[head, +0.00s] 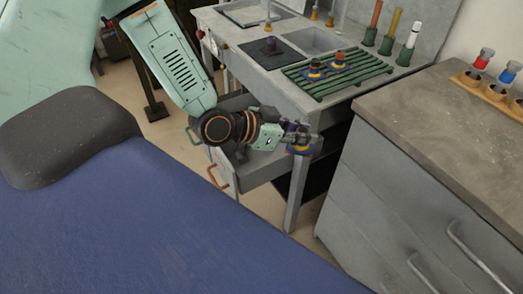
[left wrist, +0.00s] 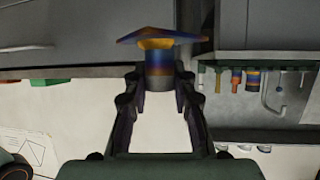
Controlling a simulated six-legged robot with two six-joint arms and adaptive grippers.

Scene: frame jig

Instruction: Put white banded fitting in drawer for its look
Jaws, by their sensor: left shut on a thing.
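My left gripper (head: 297,135) is shut on a fitting (head: 300,150) with a dark blue flange and a yellow band. In the left wrist view the fitting (left wrist: 159,58) has a dark grey stem between the fingertips (left wrist: 158,88), blue and orange bands and a wide flared end. I cannot make out a white band on it. An open grey drawer (head: 272,170) with a copper-coloured handle (head: 217,177) sticks out under the bench. The gripper and fitting are over or near its right end; the exact height is unclear. My right gripper is not in view.
A green slatted rack (head: 345,84) on the bench holds two other fittings, one (head: 314,70) left of the other (head: 339,61). A grey cabinet (head: 400,170) stands close on the right. Several coloured posts stand behind the rack.

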